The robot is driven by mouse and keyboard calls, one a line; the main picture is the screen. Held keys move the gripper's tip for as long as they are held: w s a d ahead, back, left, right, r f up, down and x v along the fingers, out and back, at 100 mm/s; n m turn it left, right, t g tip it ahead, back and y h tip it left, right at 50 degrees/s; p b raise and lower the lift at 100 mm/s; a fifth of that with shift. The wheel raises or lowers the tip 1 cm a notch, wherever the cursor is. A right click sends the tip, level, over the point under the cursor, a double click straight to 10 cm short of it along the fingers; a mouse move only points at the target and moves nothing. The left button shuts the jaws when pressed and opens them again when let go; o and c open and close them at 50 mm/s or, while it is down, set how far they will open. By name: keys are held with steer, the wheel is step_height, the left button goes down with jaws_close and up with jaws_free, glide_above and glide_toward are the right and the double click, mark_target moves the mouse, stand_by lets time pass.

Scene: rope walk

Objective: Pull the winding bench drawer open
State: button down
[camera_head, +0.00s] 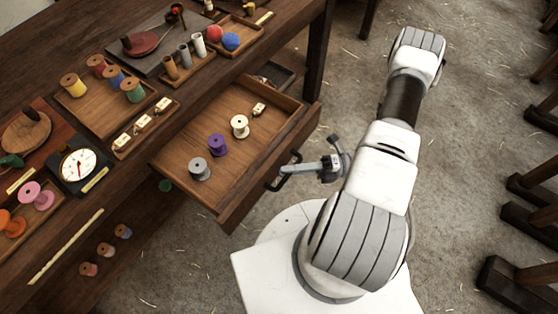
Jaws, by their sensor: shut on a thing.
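The winding bench (120,178) is dark wood and runs along the left side of the view. Its drawer (267,165) is pulled well out toward my arm, with its inside in plain view. Three spools lie in it: a grey one (199,169), a purple one (217,145) and a cream one (239,126), with a small pale tagged piece (259,109) near the back corner. A dark bar handle (281,181) is on the drawer front. My gripper (288,172) is at this handle, shut on it; the fingertips are small and partly hidden.
The bench top holds trays of coloured spools (133,89), a dial gauge (78,163) and red and blue balls (230,41). Dark wooden stands (523,285) are at the right edge. Bare, straw-strewn floor (470,130) lies between.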

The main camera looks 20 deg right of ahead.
steer(key=shift+s+d, duration=0.2)
steer(key=shift+s, duration=0.05)
steer(key=c, duration=1.1)
jaws_free()
steer(key=b+v, duration=0.1)
steer(key=v, duration=1.6)
steer(key=shift+s+d+r, duration=0.1)
steer(key=shift+d, duration=0.1)
